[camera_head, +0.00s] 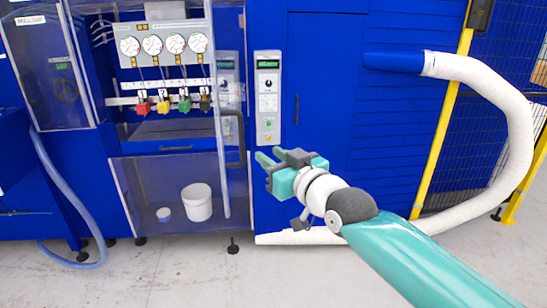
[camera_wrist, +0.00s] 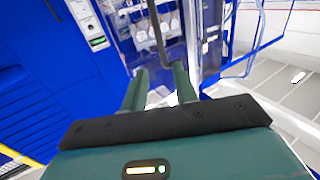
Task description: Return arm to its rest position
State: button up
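My arm (camera_head: 415,258) reaches in from the lower right in the head view. My gripper (camera_head: 266,157) is in front of the blue machine, its fingers pointing up and left. The fingers stand apart with nothing visible between them. In the wrist view the two green fingers of my gripper (camera_wrist: 160,88) are also spread, with a dark handle bar (camera_wrist: 157,25) of the machine showing beyond them. From these views I cannot tell whether the fingers touch the handle.
The blue machine (camera_head: 330,100) has a control panel (camera_head: 268,98), several gauges (camera_head: 152,44) and coloured valves (camera_head: 163,107). A white bucket (camera_head: 197,202) stands behind a clear door. A white hose (camera_head: 500,90) curves at right by a yellow post (camera_head: 440,130). The grey floor (camera_head: 190,270) is open in front.

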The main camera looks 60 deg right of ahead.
jog(key=shift+a, duration=0.1)
dwell(0.4)
jog(key=w+a+f+n+g+y, duration=0.25)
jog(key=w+a, duration=0.25)
jog(key=a, duration=0.4)
jog(key=w+a+f+n+g+y, duration=0.1)
jog(key=w+a+f+y, duration=0.25)
jog(key=a, duration=0.45)
jog(key=a+f+n+g+y, duration=0.1)
jog(key=a+f+g, duration=0.2)
jog(key=a, duration=0.5)
jog(key=a+f+n+g+y, duration=0.1)
jog(key=a+f+g, duration=0.2)
jog(key=a+f, duration=0.3)
jog(key=s+a, duration=0.1)
jog(key=a, duration=0.2)
jog(key=shift+f+g, duration=0.3)
jog(key=shift+g, duration=0.05)
